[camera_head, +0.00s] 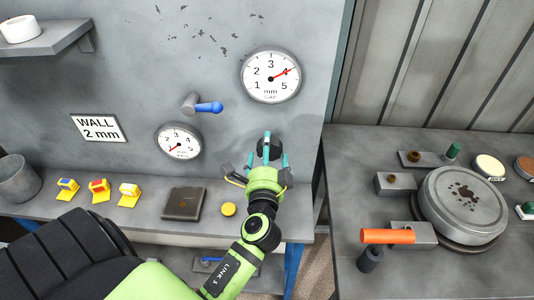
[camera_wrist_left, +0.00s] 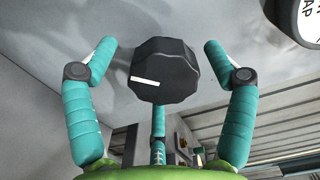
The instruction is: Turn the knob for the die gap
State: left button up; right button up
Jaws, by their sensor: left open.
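The die gap knob is a black faceted knob (camera_head: 274,149) on the grey wall panel, below the large gauge marked "mm GAP" (camera_head: 270,75). That gauge's red needle points near 4. My left gripper (camera_head: 267,160), green with teal fingers, is open at the knob and partly hides it in the head view. In the left wrist view the knob (camera_wrist_left: 163,72) shows a white mark at its lower left. The gripper's fingers (camera_wrist_left: 158,50) stand apart on both sides of it, with visible gaps, and a third finger is below. My right gripper is not in view.
A blue-handled lever (camera_head: 208,107) and a smaller "WALL" gauge (camera_head: 179,140) are left of the knob, with a "WALL 2 mm" sign (camera_head: 98,127). The shelf below holds yellow-based items, a dark box (camera_head: 184,203) and a yellow button (camera_head: 228,209). A cluttered bench (camera_head: 450,275) is right.

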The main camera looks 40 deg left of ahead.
pick_arm(q)
jog(key=v, duration=1.2)
jog(key=shift+s+a, duration=0.1)
jog(key=shift+a, duration=0.05)
